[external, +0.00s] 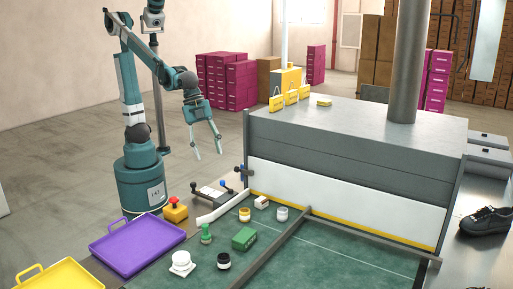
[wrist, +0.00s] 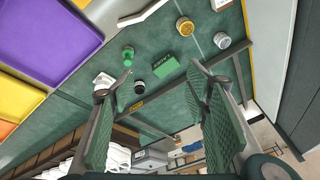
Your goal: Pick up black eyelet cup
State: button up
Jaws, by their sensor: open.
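The black eyelet cup, a small dark round pot with a pale top (external: 224,261), stands on the green mat near its front edge in the external view. It also shows in the wrist view (wrist: 139,88), close beside the left fingertip in the picture. My gripper (external: 208,154) is open and empty, raised well above the table toward the back. In the wrist view its two padded fingers (wrist: 161,70) are spread apart. The cup is not between the fingers' pads, and nothing is held.
Near the cup are a green box (external: 244,239), a green handled piece (external: 206,234) and a white stacked piece (external: 182,264). Yellow (external: 245,215) and white (external: 282,214) pots stand farther back. A grey bar (external: 270,247) crosses the mat. A purple tray (external: 137,243) lies left.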

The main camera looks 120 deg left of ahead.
jog(key=w+d+f+m+g, duration=0.1)
jog(key=w+d+f+m, duration=0.2)
jog(key=w+d, duration=0.35)
jog(key=m+g+p, duration=0.3)
jog(key=m, duration=0.4)
send_over(223, 256)
jog(key=shift+y, duration=0.3)
jog(key=f, duration=1.9)
jog(key=shift+s+a+f, duration=0.15)
jog(key=shift+s+a, duration=0.1)
jog(key=shift+a, duration=0.15)
jog(key=shift+w+d+f, duration=0.1)
jog(key=shift+d+f, duration=0.25)
jog(key=shift+f, duration=0.2)
jog(key=shift+f+b, duration=0.4)
jog(key=shift+f, duration=0.9)
